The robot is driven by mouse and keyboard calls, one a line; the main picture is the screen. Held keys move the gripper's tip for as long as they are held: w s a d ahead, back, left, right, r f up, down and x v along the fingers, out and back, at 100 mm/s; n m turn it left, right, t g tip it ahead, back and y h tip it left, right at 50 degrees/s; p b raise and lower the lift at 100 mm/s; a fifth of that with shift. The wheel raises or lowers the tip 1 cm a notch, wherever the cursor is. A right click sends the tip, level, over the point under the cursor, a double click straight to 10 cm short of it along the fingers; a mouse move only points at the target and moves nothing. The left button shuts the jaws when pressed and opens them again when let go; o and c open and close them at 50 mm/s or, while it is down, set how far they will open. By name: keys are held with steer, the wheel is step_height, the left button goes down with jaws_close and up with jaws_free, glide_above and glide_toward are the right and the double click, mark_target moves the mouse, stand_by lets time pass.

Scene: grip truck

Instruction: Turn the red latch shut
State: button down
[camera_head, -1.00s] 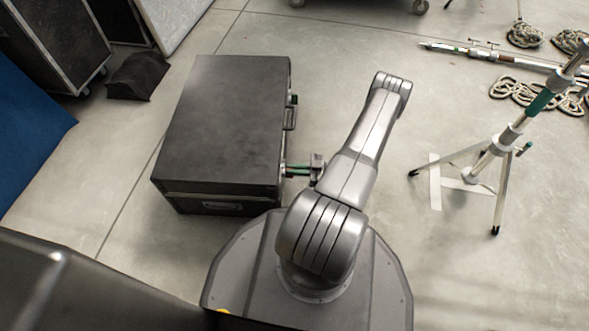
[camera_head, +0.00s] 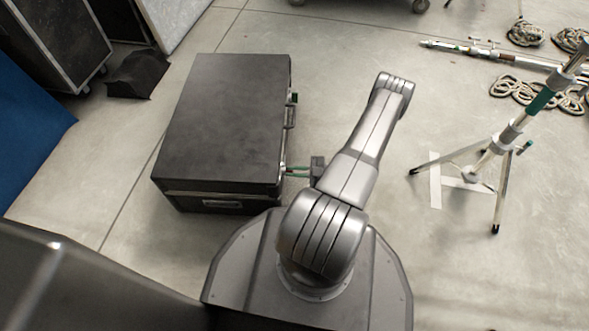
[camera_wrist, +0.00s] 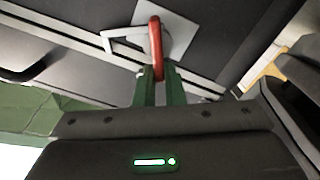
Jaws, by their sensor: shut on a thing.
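A dark flight case (camera_head: 225,120) with a closed lid stands on the floor left of my arm. In the wrist view the red latch (camera_wrist: 156,45) sits on a pale metal plate (camera_wrist: 180,38) on the side of the case. Its lower end lies between the green fingers of my gripper (camera_wrist: 159,78). My gripper is shut on the latch. In the head view my gripper (camera_head: 287,171) reaches the right side of the case near its front corner. The latch itself is not visible there.
A green fitting (camera_head: 294,97) and a handle (camera_head: 290,117) sit farther along the same side. A tripod stand (camera_head: 497,150) stands at the right, with coiled ropes (camera_head: 525,88) behind it. The floor between my arm and the tripod is clear.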

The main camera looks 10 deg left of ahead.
steer(key=shift+s+d+f+n, duration=0.1)
steer(key=shift+s+f+n, duration=0.25)
steer(key=shift+n, duration=1.7)
steer(key=shift+s+f+n, duration=0.1)
steer(key=shift+f+n, duration=0.35)
steer(key=shift+n, duration=1.55)
steer(key=shift+s+d+f+n, duration=0.1)
steer(key=shift+s+f+n, duration=0.25)
steer(key=shift+n, duration=1.7)
steer(key=shift+w, duration=0.15)
steer(key=c, duration=1.5)
jaws_free()
steer(key=d, duration=0.4)
steer(key=w+d+p, duration=0.1)
steer(key=d, duration=0.4)
steer(key=d+p, duration=0.1)
steer(key=d, duration=0.3)
steer(key=shift+w+d, duration=0.3)
steer(key=shift+w, duration=0.1)
steer(key=a, duration=0.4)
steer(key=s+a+b, duration=0.1)
steer(key=a, duration=0.4)
steer(key=s+a+b, duration=0.1)
steer(key=a, duration=0.3)
steer(key=shift+a, duration=0.4)
